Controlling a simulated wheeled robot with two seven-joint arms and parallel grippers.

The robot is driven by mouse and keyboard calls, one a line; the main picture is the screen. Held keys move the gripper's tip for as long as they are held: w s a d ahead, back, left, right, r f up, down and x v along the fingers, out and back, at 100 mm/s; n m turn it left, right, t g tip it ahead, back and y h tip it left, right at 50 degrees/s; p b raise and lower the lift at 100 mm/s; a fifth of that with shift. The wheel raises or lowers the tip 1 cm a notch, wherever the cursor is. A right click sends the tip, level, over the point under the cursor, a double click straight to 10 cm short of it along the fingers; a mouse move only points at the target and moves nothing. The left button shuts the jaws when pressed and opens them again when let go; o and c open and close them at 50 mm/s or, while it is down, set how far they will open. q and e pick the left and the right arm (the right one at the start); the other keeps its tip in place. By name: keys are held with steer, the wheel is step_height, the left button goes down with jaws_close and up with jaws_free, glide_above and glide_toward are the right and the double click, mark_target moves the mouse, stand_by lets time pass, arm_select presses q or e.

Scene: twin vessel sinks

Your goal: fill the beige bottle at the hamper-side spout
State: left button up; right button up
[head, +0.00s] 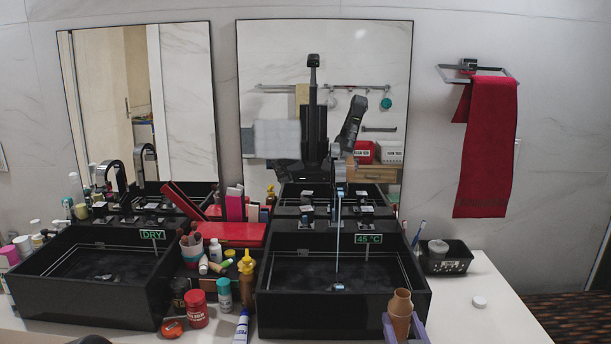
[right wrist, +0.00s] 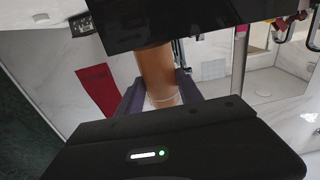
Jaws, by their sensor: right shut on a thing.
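The beige bottle (head: 401,305), tan-brown here, stands roughly upright at the front right corner of the right sink (head: 300,308). My right gripper (head: 404,326), with purple-grey fingers, is shut around it. In the right wrist view the bottle (right wrist: 156,72) sits between the fingers (right wrist: 158,96), its far end hidden by the dark sink. A thin stream of water (head: 338,235) falls from the right spout (head: 340,188) into the right sink, whose display (head: 369,239) reads 45 °C. The bottle is apart from the stream. The left sink's display (head: 152,234) reads DRY. My left gripper is not in view.
Jars, tubes and a yellow-brown squeeze bottle (head: 246,268) crowd the counter between the sinks. A black caddy (head: 445,258) stands right of the right sink. A white cap (head: 479,302) lies on the otherwise clear right counter. A red towel (head: 486,150) hangs on the wall.

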step_height(320, 180, down, 7)
steer(key=w, duration=0.2)
steer(key=shift+w+f, duration=0.15)
steer(key=shift+w, duration=0.15)
